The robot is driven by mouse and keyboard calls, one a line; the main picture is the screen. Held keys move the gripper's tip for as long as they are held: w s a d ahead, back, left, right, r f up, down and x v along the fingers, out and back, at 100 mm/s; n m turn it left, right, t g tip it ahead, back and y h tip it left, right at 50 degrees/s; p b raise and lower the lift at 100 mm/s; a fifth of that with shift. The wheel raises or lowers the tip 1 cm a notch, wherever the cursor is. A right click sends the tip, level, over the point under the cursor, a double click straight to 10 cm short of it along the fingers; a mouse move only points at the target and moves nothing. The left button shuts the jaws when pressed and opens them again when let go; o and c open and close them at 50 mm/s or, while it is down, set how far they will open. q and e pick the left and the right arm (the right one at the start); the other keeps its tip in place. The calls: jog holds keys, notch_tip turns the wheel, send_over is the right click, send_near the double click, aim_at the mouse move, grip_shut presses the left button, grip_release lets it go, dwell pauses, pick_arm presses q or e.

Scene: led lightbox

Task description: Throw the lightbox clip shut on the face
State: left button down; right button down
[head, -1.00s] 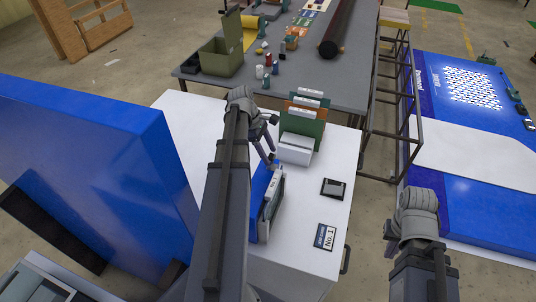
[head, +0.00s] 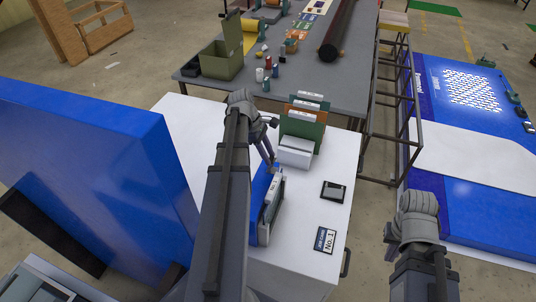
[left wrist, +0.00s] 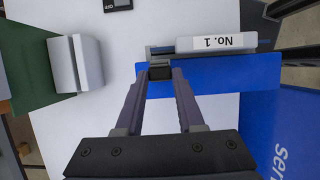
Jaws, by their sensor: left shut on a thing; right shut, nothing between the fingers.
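The small lightbox is a blue box (head: 258,187) standing on the white table (head: 313,180), with a pale face (head: 273,203) on its right side. In the left wrist view the blue body (left wrist: 225,76) lies alongside the face, a light panel labelled "No. 1" (left wrist: 225,43). My left gripper (head: 271,163) is at the box's far end. In the left wrist view its fingertips (left wrist: 160,73) are closed on a small dark clip (left wrist: 160,71) beside the body and face. My right gripper (head: 388,238) is off to the right, away from the box, shut and empty.
Upright green and orange panels with a white block (head: 296,151) stand beyond the box. A dark square unit (head: 333,190) and a "No. 1" card (head: 326,240) lie to its right. A large blue panel (head: 90,170) rises on the left.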

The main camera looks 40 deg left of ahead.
pick_arm(q)
jog(key=shift+d, duration=0.1)
jog(key=shift+d+r+g+y+p, duration=0.1)
jog(key=shift+d+g+y+p, duration=0.2)
jog(key=shift+d+y+p, duration=0.4)
jog(key=shift+w+d+y, duration=0.2)
jog(key=shift+d+y, duration=0.05)
jog(key=shift+y, duration=0.45)
jog(key=shift+w+d+f+g+y+b, duration=0.15)
jog(key=shift+d+f+g+y+b, duration=0.25)
jog(key=shift+y, duration=0.5)
jog(key=shift+w+d+f+g+y+b, duration=0.15)
jog(key=shift+d+g+y, duration=0.3)
jog(key=shift+y, duration=0.45)
jog(key=c, duration=0.5)
grip_release()
jog(key=shift+w, duration=0.1)
jog(key=shift+r, duration=0.15)
